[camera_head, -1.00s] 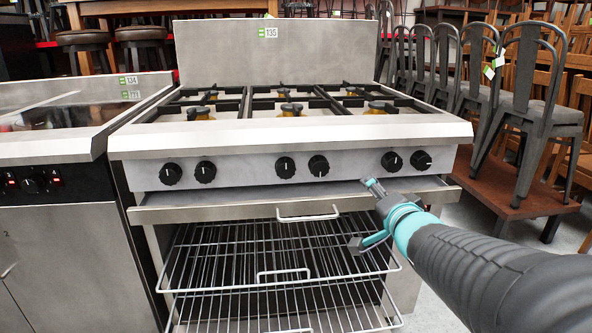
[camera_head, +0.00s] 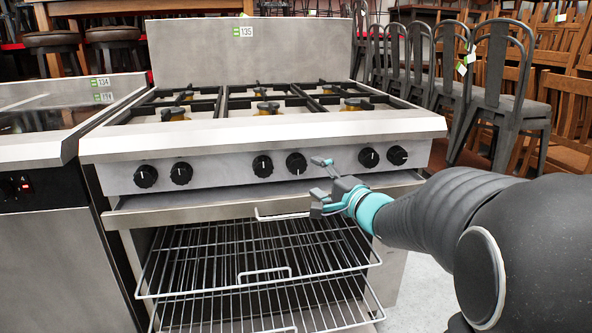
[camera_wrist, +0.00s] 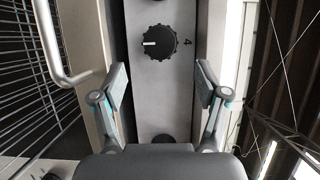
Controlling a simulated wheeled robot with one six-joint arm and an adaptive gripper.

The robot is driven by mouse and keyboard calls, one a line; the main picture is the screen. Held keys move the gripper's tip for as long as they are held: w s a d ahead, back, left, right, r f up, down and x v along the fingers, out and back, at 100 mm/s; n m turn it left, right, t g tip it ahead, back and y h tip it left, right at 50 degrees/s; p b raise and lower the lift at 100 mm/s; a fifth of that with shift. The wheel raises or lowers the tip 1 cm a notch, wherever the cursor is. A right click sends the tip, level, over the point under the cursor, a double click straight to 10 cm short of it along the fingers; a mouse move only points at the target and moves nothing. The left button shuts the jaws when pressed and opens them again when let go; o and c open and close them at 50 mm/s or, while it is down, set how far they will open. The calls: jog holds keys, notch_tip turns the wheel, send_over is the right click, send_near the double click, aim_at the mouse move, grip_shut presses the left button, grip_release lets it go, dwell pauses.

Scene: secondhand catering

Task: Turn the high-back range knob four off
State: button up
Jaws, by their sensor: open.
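The high-back range (camera_head: 245,55) stands ahead with a row of black knobs on its front panel. Knob four from the left (camera_head: 296,163) is round and black. In the wrist view, a knob that appears to be the same one (camera_wrist: 160,42) has its white pointer line toward the oven side, with a small dark mark beside it. My gripper (camera_head: 320,182) is open and empty, just right of knob four in the head view. In the wrist view its fingers (camera_wrist: 162,78) are spread, with the knob beyond them, untouched. Another knob (camera_wrist: 162,140) is partly hidden by my gripper.
Knob three (camera_head: 263,166) sits close left of knob four; knob five (camera_head: 368,158) is farther right. Below are a drip-tray edge with a handle and wire oven racks (camera_head: 255,250). Another appliance (camera_head: 60,150) adjoins at left. Metal chairs (camera_head: 500,90) stand at right.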

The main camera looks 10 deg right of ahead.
aim_at(300, 167)
jog(key=x, duration=0.7)
jog(key=shift+c, duration=0.3)
jog(key=c, duration=1.1)
